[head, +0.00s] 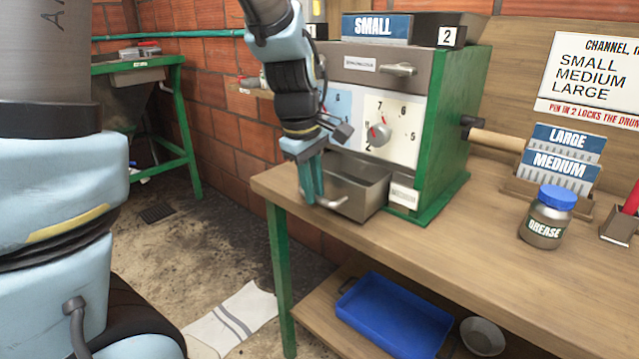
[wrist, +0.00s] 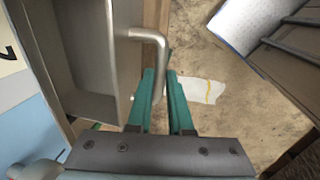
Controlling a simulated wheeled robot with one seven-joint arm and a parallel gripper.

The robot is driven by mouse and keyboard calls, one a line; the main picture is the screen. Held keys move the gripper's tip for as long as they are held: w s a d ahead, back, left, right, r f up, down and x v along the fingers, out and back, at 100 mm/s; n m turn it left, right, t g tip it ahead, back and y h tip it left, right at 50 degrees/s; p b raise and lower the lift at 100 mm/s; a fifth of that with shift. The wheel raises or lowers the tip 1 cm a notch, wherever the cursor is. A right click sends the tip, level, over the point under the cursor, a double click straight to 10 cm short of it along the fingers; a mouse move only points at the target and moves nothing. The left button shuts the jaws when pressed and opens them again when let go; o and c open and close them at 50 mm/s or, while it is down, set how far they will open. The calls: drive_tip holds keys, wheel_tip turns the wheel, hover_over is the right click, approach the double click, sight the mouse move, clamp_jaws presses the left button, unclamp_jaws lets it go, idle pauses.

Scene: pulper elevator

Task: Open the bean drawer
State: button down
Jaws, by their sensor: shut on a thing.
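The bean drawer (head: 362,200) is a grey metal box low on the front of the green machine (head: 455,125). It stands out from the front panel, and its open top shows an empty-looking inside. In the wrist view the drawer (wrist: 97,60) is on the left, with its bent metal bar handle (wrist: 150,36) at its front. My gripper (head: 315,198) points down at the drawer's front, with its teal fingers (wrist: 166,88) closed at the handle. The fingers partly hide the grip on the bar.
The machine stands on a wooden bench (head: 460,235) with a grease jar (head: 547,217) and LARGE and MEDIUM plates to the right. A blue tray (head: 395,318) and a metal bowl (head: 482,336) are on the lower shelf. The floor before the drawer is clear except for a cloth (head: 235,318).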

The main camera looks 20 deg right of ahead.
drive_tip(key=c, duration=0.8)
unclamp_jaws()
drive_tip(key=shift+c, duration=0.2)
drive_tip(key=shift+r, duration=0.1)
wheel_tip(320, 180, up, 10)
drive_tip(key=a, duration=0.2)
drive_tip(key=shift+s+r, duration=0.25)
drive_tip(key=shift+s, duration=0.2)
drive_tip(key=a+f+m+y+p, duration=0.1)
drive_tip(key=a+f+m, duration=0.2)
drive_tip(key=a, duration=0.8)
drive_tip(key=a+f+m+p, duration=0.2)
drive_tip(key=a+f+m, duration=0.2)
drive_tip(key=a+f, duration=0.4)
drive_tip(key=a, duration=0.3)
drive_tip(key=shift+w+a+t+y, duration=0.2)
drive_tip(key=shift+t+y, duration=0.1)
drive_tip(key=shift+y, duration=0.1)
